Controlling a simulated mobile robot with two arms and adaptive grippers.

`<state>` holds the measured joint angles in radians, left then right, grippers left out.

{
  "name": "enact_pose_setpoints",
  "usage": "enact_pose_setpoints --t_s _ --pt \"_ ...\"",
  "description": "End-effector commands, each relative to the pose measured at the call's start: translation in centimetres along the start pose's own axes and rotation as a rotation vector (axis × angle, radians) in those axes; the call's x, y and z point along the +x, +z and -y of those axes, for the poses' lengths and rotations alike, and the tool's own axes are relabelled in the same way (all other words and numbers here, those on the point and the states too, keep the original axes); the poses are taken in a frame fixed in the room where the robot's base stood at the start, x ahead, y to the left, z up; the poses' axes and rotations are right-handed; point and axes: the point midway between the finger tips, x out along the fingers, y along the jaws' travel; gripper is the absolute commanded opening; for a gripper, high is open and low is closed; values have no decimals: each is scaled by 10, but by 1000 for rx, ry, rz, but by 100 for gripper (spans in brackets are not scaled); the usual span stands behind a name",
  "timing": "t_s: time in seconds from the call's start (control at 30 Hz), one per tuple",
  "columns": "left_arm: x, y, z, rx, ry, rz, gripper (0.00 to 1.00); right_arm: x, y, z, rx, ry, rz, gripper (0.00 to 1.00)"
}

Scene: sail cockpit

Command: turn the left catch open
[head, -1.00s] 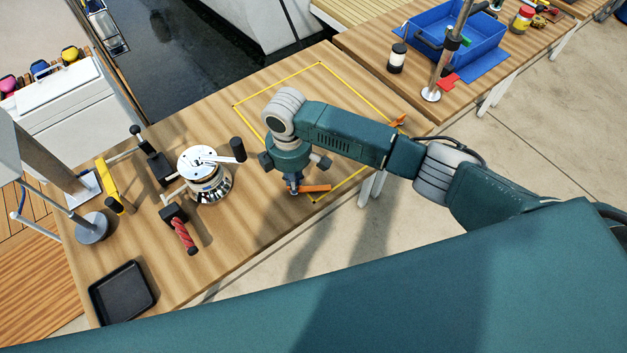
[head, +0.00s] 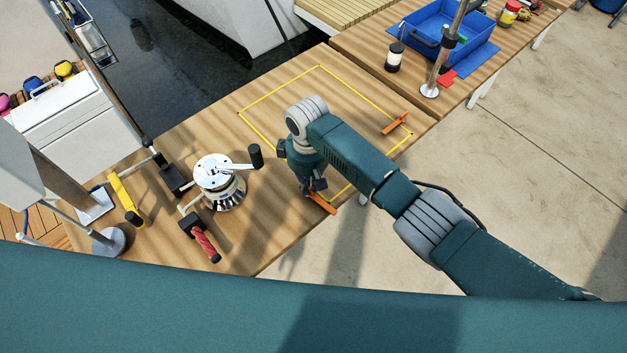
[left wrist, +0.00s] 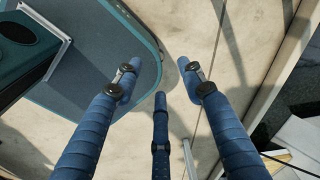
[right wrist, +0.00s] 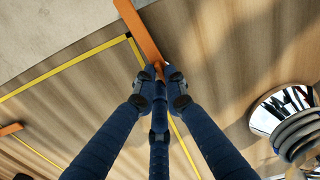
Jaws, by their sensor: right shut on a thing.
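A hatch outlined in yellow (head: 278,88) lies in the wooden deck top. The left catch (head: 322,203), an orange bar, sits at its near edge; it also shows in the right wrist view (right wrist: 138,30), sticking out past the yellow outline's corner. My right gripper (head: 309,190) points down at the catch's inner end. In the right wrist view its fingertips (right wrist: 161,78) are closed together on the bar's end, which they partly hide. A second orange catch (head: 395,123) lies on the right edge. My left gripper (left wrist: 160,78) is open and empty over pale ground.
A chrome winch (head: 220,182) with a black-knobbed handle stands left of my right gripper. A red-handled tool (head: 205,243) and a yellow tool (head: 125,200) lie farther left. A blue bin (head: 450,45) and a dark jar (head: 394,58) stand on the far table.

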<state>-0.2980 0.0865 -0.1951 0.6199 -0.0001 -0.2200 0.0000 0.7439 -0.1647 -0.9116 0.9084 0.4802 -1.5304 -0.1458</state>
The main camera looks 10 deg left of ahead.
Motion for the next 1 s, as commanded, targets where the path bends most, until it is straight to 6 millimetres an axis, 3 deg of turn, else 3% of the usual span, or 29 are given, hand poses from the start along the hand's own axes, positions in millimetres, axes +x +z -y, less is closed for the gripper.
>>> enact_pose_setpoints --t_s 0.2,0.83,0.87,0.9,0.93,1.0 --pt "-9 -2 -17 2 20 -1 40 -2 -2 1 89 -1 -6 0" --pt "-11 1 -6 1 7 3 40 -1 -3 0 134 0 -10 0" --pt "-11 1 -6 1 7 3 40 -1 -3 0 134 0 -10 14" --pt "-11 1 -6 1 7 3 40 -1 -3 0 133 0 -10 22" --pt "-11 1 -6 1 7 2 40 -1 -3 0 133 0 -10 28" --pt "-11 1 -6 1 7 2 40 -1 -2 0 133 0 -8 30"
